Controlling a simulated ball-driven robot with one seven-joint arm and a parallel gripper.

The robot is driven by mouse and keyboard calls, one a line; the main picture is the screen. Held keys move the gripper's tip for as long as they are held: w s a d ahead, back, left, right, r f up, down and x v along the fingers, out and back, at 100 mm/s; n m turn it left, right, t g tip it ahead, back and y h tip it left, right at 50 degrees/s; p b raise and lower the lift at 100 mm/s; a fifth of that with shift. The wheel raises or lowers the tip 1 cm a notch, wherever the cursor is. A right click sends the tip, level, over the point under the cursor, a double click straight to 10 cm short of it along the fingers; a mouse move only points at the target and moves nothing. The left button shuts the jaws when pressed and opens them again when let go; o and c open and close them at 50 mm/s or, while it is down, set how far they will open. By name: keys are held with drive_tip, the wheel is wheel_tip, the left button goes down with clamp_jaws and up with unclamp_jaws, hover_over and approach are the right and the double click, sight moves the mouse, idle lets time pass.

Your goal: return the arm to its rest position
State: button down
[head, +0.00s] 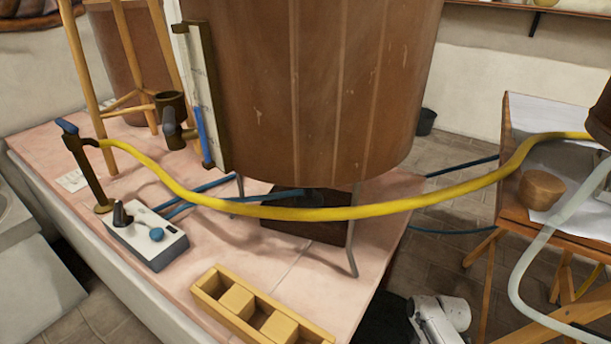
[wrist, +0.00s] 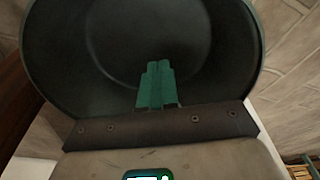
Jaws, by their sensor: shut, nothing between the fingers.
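My gripper (wrist: 159,68) shows in the wrist view as two green fingers side by side, closed together with nothing between them. A wide dark round shape like a bowl (wrist: 70,50) fills the view behind the fingers; I cannot tell what it is or whether they touch it. In the head view a white and grey piece of my arm shows at the bottom edge, right of the pink table (head: 330,285). My gripper itself is not seen there.
A large copper vessel (head: 310,90) stands over the table. A yellow hose (head: 330,213) hangs across to the wooden side table (head: 510,185) at right. A control box (head: 145,243) and a yellow wooden tray (head: 212,285) sit on the pink table. Tiled floor shows between the tables.

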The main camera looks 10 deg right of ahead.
drive_tip(key=s+a+r+m, duration=0.2)
drive_tip(key=s+a+m, duration=0.15)
drive_tip(key=a, duration=0.35)
drive_tip(key=s+a+r+m, duration=0.3)
drive_tip(key=s+a, duration=0.1)
drive_tip(key=a, duration=0.3)
drive_tip(key=s+d+r+m+h, duration=0.2)
drive_tip(key=s+r+m, duration=0.7)
drive_tip(key=s+r, duration=0.8)
wheel_tip(320, 180, up, 31)
drive_tip(key=p, duration=3.2)
drive_tip(key=shift+s+d+f+t, duration=0.2)
drive_tip(key=shift+s+t, duration=0.1)
drive_tip(key=shift+s, duration=0.05)
